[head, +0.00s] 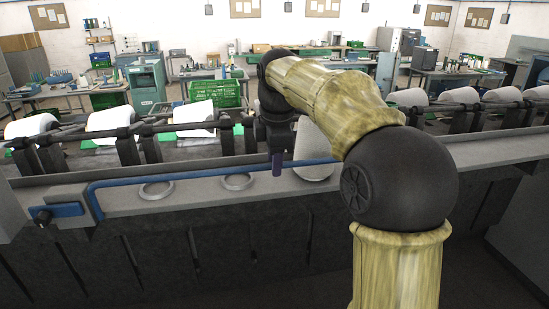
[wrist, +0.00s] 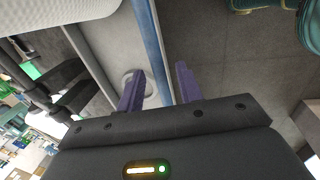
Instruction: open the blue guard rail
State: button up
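The blue guard rail (head: 200,176) is a thin bar along the front ledge of the winder. Its left end bends down beside a grey block, and its right part passes behind my arm. My gripper (head: 277,168) points down at the rail, and its purple fingers overlap the rail in the head view. In the wrist view my gripper (wrist: 160,68) is open, with its two fingers apart. The rail (wrist: 152,40) runs between the fingertips in that picture. I cannot tell whether the fingers touch it or how far above it they are.
A white cone (head: 314,150) stands on the ledge close to the right of my gripper. Two round rings (head: 237,182) lie on the ledge to the left. White cones (head: 110,122) sit on dark holders behind. A grey block with a blue bar (head: 66,211) is at left.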

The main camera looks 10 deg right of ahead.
grip_shut()
